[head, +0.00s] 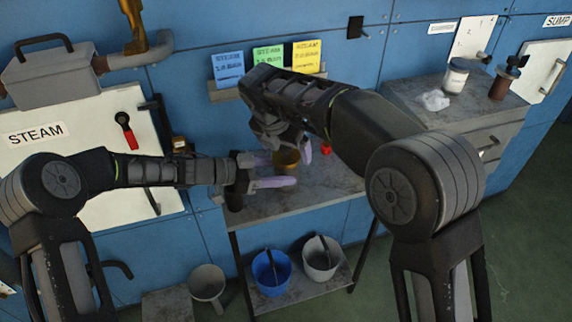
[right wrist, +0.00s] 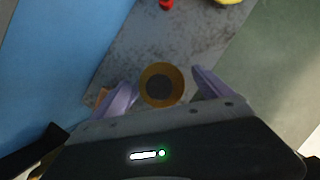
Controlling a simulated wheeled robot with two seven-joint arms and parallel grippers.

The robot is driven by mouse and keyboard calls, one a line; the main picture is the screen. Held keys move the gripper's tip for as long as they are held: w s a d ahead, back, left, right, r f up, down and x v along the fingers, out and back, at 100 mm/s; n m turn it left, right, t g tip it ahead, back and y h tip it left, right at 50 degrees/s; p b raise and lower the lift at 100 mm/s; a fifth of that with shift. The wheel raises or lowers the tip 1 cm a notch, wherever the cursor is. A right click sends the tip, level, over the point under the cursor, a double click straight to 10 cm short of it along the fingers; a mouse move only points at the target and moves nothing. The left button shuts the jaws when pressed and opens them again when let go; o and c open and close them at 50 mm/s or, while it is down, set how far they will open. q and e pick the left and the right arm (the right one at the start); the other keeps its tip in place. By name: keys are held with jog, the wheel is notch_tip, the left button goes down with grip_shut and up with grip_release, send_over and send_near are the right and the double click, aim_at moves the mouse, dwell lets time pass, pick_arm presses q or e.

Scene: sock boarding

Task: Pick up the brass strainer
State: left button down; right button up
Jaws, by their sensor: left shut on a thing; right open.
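The brass strainer (head: 287,161) is a small round cup over the grey bench in the head view. In the right wrist view the strainer (right wrist: 161,85) shows from above as a brass ring with a dark middle. My right gripper (head: 292,149) is open, with its pale purple fingers on either side of the strainer; the right wrist view shows the open gripper (right wrist: 164,93) too, with a gap at the right finger. My left gripper (head: 279,171) is close beside the strainer, its fingers pointing right. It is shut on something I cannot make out.
A red object (head: 326,149) sits on the grey bench (head: 330,182) beyond the strainer. Blue (head: 228,68), green (head: 268,56) and yellow (head: 307,57) cards stand behind. Below are a blue bucket (head: 271,272) and a grey bucket (head: 321,262). A side counter (head: 460,112) holds jars.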

jog(key=shift+c, duration=0.2)
dwell(0.3)
grip_shut()
dwell(0.8)
